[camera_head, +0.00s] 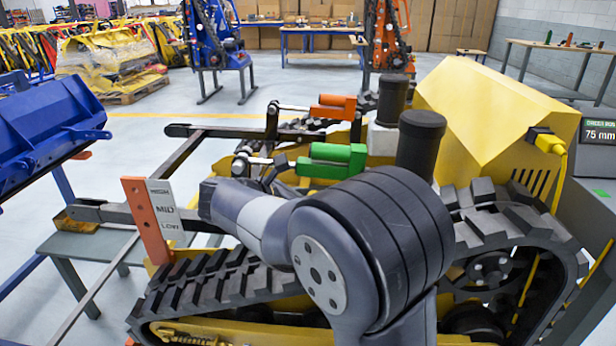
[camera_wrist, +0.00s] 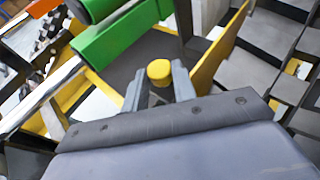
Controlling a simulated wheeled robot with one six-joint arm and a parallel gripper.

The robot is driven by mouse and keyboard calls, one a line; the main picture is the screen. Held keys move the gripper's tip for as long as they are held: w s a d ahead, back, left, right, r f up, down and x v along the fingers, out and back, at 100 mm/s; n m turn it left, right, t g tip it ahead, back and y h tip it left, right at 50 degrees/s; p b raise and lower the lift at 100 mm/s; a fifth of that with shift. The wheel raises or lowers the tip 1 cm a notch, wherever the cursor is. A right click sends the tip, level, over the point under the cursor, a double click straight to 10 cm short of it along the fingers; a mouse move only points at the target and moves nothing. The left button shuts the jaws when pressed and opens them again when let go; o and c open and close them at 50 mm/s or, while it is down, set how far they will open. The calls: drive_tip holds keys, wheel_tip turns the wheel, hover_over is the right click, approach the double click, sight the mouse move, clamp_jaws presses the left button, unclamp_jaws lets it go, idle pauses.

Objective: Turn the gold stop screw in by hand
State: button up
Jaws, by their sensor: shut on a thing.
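The gold stop screw (camera_wrist: 159,72) shows in the wrist view as a round yellow head between the two grey fingers. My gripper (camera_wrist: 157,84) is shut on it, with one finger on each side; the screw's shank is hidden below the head. The green cylinder (camera_wrist: 120,36) lies just beyond and to the left of the fingers. It also shows in the head view (camera_head: 332,160), on the yellow tracked carrier (camera_head: 480,110). In the head view my own arm covers the gripper and the screw.
An orange cylinder (camera_head: 335,106) lies behind the green one. A black post (camera_head: 418,142) stands right of it. A display (camera_head: 600,133) at right reads 75 mm. Rubber tracks (camera_head: 215,290) run along the near side.

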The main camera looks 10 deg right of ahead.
drive_tip(key=m+g+p, duration=0.2)
drive_tip(key=p, duration=0.2)
drive_tip(key=w+m+g+h+p, duration=0.1)
drive_tip(key=m+g+p, duration=0.1)
drive_tip(key=p, duration=0.3)
drive_tip(key=m+g+p, duration=0.2)
drive_tip(key=g+p, duration=0.1)
drive_tip(key=p, duration=0.1)
drive_tip(key=shift+w+a+r+m+g+h+p, duration=0.1)
drive_tip(key=shift+w+r+m+g+h+p, duration=0.2)
drive_tip(key=shift+r+m+h, duration=0.1)
drive_tip(key=shift+f+m, duration=0.15)
drive_tip(key=shift+m, duration=0.15)
drive_tip(key=o, duration=1)
drive_tip(key=shift+f, duration=0.1)
wheel_tip(320, 180, up, 10)
drive_tip(key=p, duration=0.1)
drive_tip(key=shift+p, duration=0.35)
